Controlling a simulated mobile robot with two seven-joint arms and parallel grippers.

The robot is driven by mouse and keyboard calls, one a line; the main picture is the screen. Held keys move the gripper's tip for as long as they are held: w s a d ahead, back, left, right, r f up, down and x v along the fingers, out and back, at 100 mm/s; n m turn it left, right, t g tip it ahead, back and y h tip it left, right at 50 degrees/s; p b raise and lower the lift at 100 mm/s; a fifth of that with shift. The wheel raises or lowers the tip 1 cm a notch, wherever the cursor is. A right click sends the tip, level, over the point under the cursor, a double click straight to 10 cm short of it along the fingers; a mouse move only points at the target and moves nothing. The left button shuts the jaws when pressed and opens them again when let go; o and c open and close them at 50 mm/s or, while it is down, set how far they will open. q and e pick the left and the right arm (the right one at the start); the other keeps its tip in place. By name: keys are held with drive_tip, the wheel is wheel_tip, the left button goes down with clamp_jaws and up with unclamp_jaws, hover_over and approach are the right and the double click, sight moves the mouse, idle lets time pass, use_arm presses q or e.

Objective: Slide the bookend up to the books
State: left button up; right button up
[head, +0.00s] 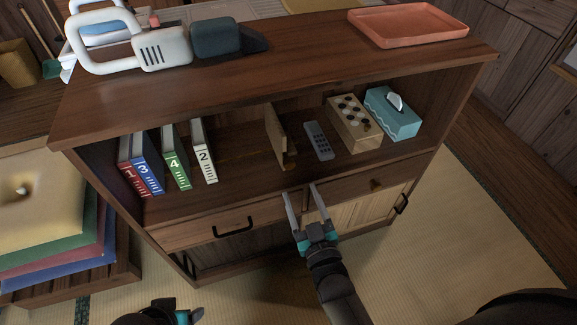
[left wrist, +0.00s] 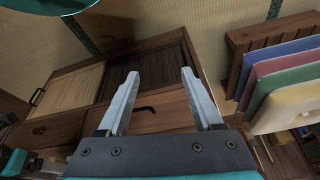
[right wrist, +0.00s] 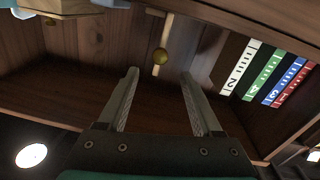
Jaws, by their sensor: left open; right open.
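The bookend (head: 275,136) is a light wooden upright plate standing on the shelf. The right wrist view shows a round yellowish knob (right wrist: 160,56) on it. To its left stand the books: red 1 (head: 134,181), blue 3 (head: 147,174), green 4 (head: 175,160) and white 2 (head: 203,153). A clear gap separates the white book from the bookend. My right gripper (head: 302,192) is open and empty in front of the shelf, short of the bookend.
Right of the bookend are a grey remote (head: 319,141), a wooden box with dark dots (head: 354,122) and a teal tissue box (head: 392,114). The cabinet top (head: 290,60) overhangs the shelf. Stacked cushions (head: 50,240) stand at left.

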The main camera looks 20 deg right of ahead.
sight(290, 167)
drive_tip(key=w+b, duration=0.3)
drive_tip(key=w, duration=0.5)
drive_tip(key=shift+w+f, duration=0.15)
drive_tip(key=shift+w, duration=0.6)
use_arm(q)
wheel_tip(290, 167, up, 6)
drive_tip(key=w+d+t+h, duration=0.1)
drive_tip(key=w+d+t, duration=0.1)
drive_tip(key=t, duration=0.1)
drive_tip(key=shift+w+d+f+b, duration=0.2)
drive_tip(key=shift+w+d+b, duration=0.15)
drive_tip(key=shift+b, duration=0.1)
use_arm(e)
drive_tip(key=shift+w, duration=0.55)
drive_tip(key=shift+c, duration=0.4)
clamp_jaws()
use_arm(q)
drive_tip(key=shift+a, duration=0.1)
